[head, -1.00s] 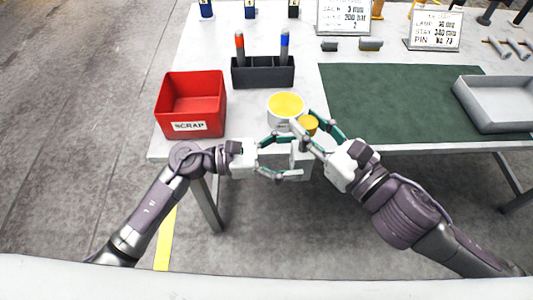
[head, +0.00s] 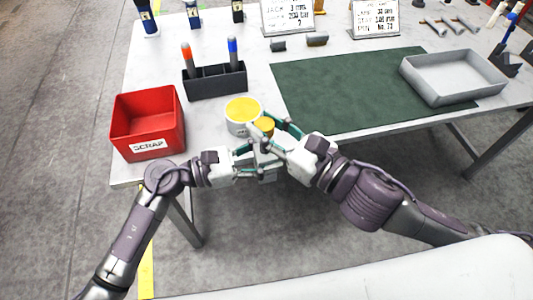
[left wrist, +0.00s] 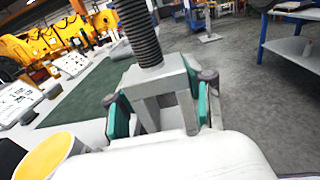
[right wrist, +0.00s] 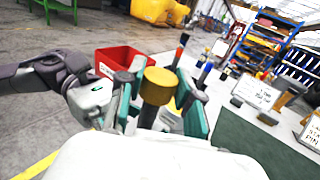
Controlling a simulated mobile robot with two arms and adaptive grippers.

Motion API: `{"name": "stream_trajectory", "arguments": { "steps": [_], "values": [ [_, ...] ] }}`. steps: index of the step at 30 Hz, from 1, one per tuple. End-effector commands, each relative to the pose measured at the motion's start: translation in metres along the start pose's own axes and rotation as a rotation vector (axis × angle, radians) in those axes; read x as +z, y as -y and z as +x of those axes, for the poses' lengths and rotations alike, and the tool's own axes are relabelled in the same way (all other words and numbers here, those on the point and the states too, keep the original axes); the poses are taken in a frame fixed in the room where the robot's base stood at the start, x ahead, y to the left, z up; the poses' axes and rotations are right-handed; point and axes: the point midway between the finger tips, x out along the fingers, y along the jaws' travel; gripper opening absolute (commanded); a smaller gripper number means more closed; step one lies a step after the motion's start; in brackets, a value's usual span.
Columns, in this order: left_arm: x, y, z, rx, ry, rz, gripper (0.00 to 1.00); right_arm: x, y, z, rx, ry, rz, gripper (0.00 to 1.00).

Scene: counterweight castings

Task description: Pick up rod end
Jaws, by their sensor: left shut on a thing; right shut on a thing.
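The rod end (left wrist: 160,88) shows in the left wrist view as a grey forked block with a black ridged rod standing up from it. My left gripper (left wrist: 165,112) is shut on its fork, with a teal pad on each side. In the head view the left gripper (head: 247,162) is close beside my right gripper (head: 268,140), partly hidden. The right gripper is shut on a yellow-topped cylinder (right wrist: 158,86), which also shows in the head view (head: 264,125). Whether this cylinder touches the rod end cannot be told.
A white tub with yellow contents (head: 243,115) stands just behind the grippers. A red scrap bin (head: 148,123) and a black marker holder (head: 215,81) are to the left. A green mat (head: 345,92) is mostly clear, with a grey tray (head: 453,76) at its right.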

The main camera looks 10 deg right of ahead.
Motion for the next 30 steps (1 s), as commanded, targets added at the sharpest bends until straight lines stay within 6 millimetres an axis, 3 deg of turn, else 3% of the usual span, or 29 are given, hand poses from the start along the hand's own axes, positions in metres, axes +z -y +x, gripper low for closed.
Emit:
{"name": "stream_trajectory", "arguments": {
  "steps": [3,4,9,18,23,26,30],
  "values": [
    [0.000,0.000,0.000,0.000,0.000,0.000,0.00,0.002,0.000,0.000,0.001,0.004,-0.001,0.00],
    [0.002,0.000,0.000,0.000,0.003,0.001,0.00,0.002,0.000,0.000,0.001,0.004,-0.001,0.38],
    [0.002,0.000,0.000,0.000,0.003,0.001,0.00,0.001,0.000,0.000,0.000,0.003,-0.001,0.64],
    [0.002,0.000,0.000,0.000,0.003,0.001,0.00,0.002,0.000,0.001,0.003,0.005,0.006,0.64],
    [0.002,0.000,0.000,0.000,0.003,0.001,0.00,0.016,0.004,0.012,0.047,0.056,0.120,0.64],
    [0.002,0.000,0.000,0.000,0.003,0.001,0.00,0.011,0.026,0.024,0.037,0.096,0.378,0.64],
    [0.002,0.000,0.000,0.000,0.003,0.001,0.00,0.001,0.085,0.030,0.003,0.233,0.862,0.64]
  ]
}}
